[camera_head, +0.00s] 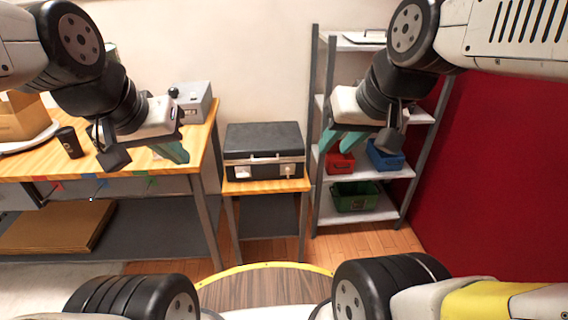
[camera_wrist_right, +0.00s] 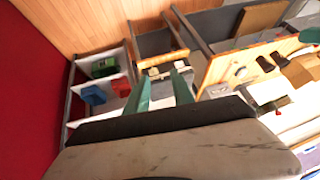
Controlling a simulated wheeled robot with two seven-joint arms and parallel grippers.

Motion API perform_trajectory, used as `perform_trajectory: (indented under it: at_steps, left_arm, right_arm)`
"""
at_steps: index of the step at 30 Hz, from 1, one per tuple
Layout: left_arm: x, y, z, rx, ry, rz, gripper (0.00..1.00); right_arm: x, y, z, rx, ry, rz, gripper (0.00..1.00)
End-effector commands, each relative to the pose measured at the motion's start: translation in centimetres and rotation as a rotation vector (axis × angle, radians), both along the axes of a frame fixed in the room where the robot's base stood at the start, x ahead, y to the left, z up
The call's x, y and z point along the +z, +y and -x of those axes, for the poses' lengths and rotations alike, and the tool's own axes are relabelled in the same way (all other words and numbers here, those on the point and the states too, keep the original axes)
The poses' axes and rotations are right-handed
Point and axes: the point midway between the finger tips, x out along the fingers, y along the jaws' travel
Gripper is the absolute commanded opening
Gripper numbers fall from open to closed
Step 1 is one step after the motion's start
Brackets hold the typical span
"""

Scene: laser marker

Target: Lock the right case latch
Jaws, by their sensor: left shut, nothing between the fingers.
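A black case (camera_head: 265,140) with a silver band and a handle lies closed on a small wooden stand. Its right latch (camera_head: 289,170) is a small pale piece on the front right; I cannot tell its exact position. The left latch (camera_head: 242,172) is a pale plate on the front left. My right gripper (camera_head: 338,146), with teal fingers, is in the air right of the case, apart from it. In the right wrist view its fingers (camera_wrist_right: 162,92) are spread with nothing between them. My left gripper (camera_head: 178,152) is shut and empty, above the workbench's right part.
The workbench (camera_head: 95,165) on the left holds a grey box (camera_head: 190,100) and a black cup (camera_head: 69,142). A shelf rack (camera_head: 317,120) with red (camera_head: 341,163), blue (camera_head: 385,155) and green (camera_head: 354,197) bins stands right of the case. Floor before the stand is free.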

Motion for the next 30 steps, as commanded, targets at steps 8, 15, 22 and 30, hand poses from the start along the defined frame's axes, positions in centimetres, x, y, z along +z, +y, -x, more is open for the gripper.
perform_trajectory:
  at_steps: [8, 15, 22, 30]
  left_arm:
    - [0.0, 0.0, 0.0, 0.000, 0.000, 0.000, 0.00]
    - [0.0, 0.0, 0.0, 0.000, 0.000, 0.000, 0.00]
    - [0.0, 0.0, 0.0, 0.000, 0.000, 0.000, 0.00]
    - [0.0, 0.0, 0.0, 0.000, 0.000, 0.000, 0.00]
  right_arm:
    - [0.6, 0.3, -11.7, -0.005, -0.116, 0.024, 0.29]
    - [-1.6, 0.8, -24.9, -0.003, -0.271, 0.047, 0.29]
    - [-7.0, 1.4, -35.9, -0.007, -0.418, 0.058, 0.29]
    - [-16.7, 2.1, -45.1, -0.023, -0.588, 0.062, 0.29]
